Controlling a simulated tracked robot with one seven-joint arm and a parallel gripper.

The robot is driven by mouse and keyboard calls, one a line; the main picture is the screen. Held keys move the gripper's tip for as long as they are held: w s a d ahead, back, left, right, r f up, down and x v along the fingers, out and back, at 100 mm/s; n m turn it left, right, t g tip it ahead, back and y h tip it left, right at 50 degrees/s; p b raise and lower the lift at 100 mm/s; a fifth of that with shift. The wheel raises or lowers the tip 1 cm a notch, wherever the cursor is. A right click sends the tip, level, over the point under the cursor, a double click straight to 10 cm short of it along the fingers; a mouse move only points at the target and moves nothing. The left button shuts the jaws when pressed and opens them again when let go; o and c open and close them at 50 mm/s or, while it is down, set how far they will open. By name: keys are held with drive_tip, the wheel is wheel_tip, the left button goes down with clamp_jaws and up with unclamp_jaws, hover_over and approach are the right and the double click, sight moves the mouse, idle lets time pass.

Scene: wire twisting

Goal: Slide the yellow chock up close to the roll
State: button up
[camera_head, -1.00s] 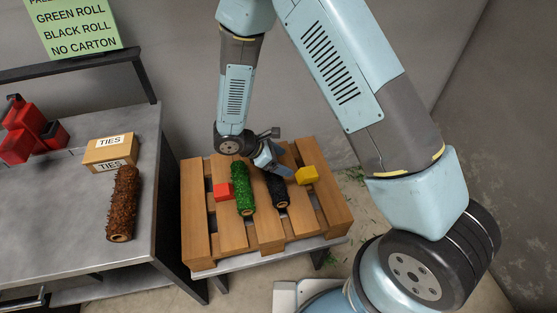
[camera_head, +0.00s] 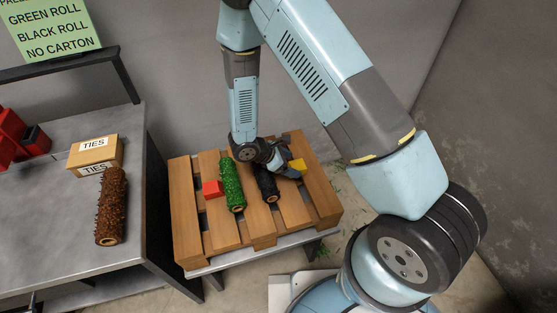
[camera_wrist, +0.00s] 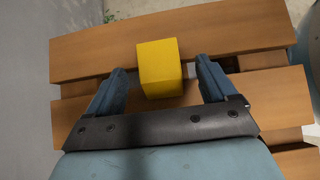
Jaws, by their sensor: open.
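The yellow chock (camera_head: 298,165) sits on the wooden pallet to the right of the black roll (camera_head: 266,186). In the wrist view the chock (camera_wrist: 159,66) lies between the two fingers of my gripper (camera_wrist: 162,80), which is open, with a gap on each side. In the head view my gripper (camera_head: 290,173) is low over the pallet beside the chock and partly hides it. The green roll (camera_head: 231,186) lies left of the black roll. A red chock (camera_head: 212,188) is at the green roll's left side.
The pallet (camera_head: 186,215) has gaps between its slats and stands on a low grey stand. On the grey table (camera_head: 60,210) at left are a brown bristly roll (camera_head: 111,205), a TIES box (camera_head: 95,155) and red items (camera_head: 12,135). A green sign (camera_head: 50,28) hangs above.

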sight(296, 166)
drive_tip(key=shift+x, duration=1.85)
drive_tip(key=shift+c, duration=0.4)
drive_tip(key=c, duration=1)
